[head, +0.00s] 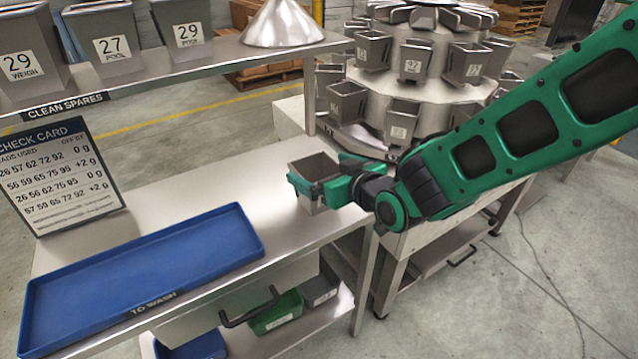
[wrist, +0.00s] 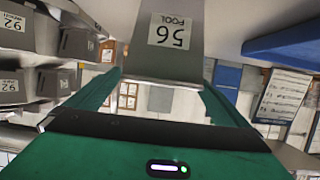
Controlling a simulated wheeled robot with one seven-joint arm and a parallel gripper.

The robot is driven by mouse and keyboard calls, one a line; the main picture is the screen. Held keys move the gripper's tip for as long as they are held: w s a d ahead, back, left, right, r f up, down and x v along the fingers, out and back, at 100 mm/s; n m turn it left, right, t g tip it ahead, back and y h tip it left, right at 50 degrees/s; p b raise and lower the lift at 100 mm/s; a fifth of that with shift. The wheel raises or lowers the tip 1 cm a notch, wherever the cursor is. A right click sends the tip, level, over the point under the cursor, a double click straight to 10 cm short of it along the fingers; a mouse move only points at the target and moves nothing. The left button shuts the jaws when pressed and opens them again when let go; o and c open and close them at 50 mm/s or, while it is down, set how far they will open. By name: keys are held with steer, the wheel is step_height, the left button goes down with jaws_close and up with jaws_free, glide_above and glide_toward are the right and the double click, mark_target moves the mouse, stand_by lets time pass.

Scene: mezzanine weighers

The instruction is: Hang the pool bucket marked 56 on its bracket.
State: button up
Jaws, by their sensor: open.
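The pool bucket marked 56 (head: 314,167) is a grey metal bucket near the right end of the steel bench. Its label, 56 POOL, reads upside down in the wrist view (wrist: 171,34). My gripper (head: 324,184) is open, with its green fingers on either side of the bucket; in the wrist view the gripper (wrist: 163,88) has the bucket between and beyond its fingertips. I cannot tell whether the fingers touch it. The weigher (head: 412,95) carries rings of numbered buckets behind my arm. I cannot make out the bracket for 56; my arm hides part of the weigher.
A blue TO WASH tray (head: 150,262) fills the bench's left front. A check card (head: 62,175) stands behind it. The shelf (head: 180,65) above holds buckets 29 and 27 and a steel cone (head: 282,25). A shelf post (head: 309,100) rises behind bucket 56.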

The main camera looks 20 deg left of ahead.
steer(key=shift+x, duration=1.25)
steer(key=c, duration=1.5)
